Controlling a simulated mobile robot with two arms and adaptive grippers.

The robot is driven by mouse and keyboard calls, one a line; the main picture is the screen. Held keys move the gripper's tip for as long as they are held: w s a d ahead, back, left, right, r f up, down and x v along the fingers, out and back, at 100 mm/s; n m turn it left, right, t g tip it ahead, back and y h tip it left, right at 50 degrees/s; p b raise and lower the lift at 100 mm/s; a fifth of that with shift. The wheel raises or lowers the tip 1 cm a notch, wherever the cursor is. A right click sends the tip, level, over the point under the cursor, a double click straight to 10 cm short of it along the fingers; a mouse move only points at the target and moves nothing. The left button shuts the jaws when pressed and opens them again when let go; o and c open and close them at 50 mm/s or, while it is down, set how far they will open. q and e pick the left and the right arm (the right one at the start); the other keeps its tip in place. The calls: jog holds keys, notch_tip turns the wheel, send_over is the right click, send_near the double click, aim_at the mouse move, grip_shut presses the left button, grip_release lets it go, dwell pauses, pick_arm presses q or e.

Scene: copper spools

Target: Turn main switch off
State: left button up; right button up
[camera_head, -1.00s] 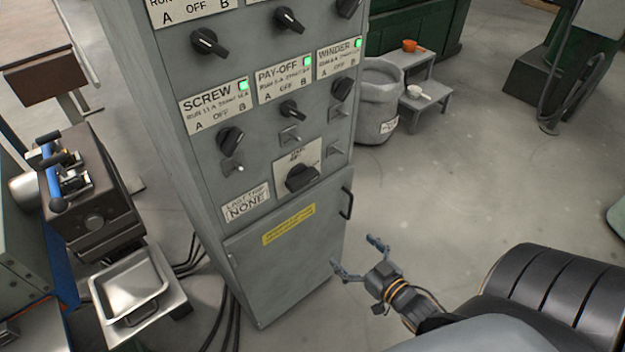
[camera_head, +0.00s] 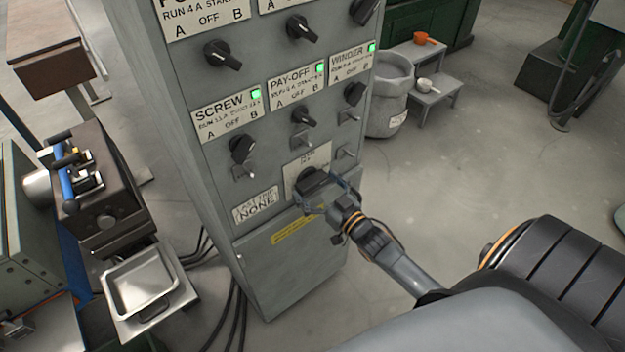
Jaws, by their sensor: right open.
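The grey control cabinet (camera_head: 215,165) stands in the middle of the view. The main switch (camera_head: 312,178) is a large black rotary knob on a pale plate (camera_head: 300,163), below the rows of smaller knobs. My right gripper (camera_head: 328,194) is at the main switch, with its open fingers around or just in front of the knob. The gripper partly hides the knob and its plate, so I cannot tell whether the fingers touch it. Green lamps by the SCREW (camera_head: 256,94), PAY-OFF (camera_head: 320,69) and WINDER (camera_head: 371,48) labels are lit. My left gripper is not in view.
Small toggle switches (camera_head: 347,152) and black selector knobs (camera_head: 243,149) sit close above the main switch. A metal tray (camera_head: 142,285) and a dark machine (camera_head: 100,195) stand at the left. A grey bin (camera_head: 388,100) and step stool (camera_head: 432,92) stand behind right.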

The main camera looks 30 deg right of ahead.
jog(key=shift+w, duration=0.45)
jog(key=c, duration=1)
jog(key=shift+o, duration=0.2)
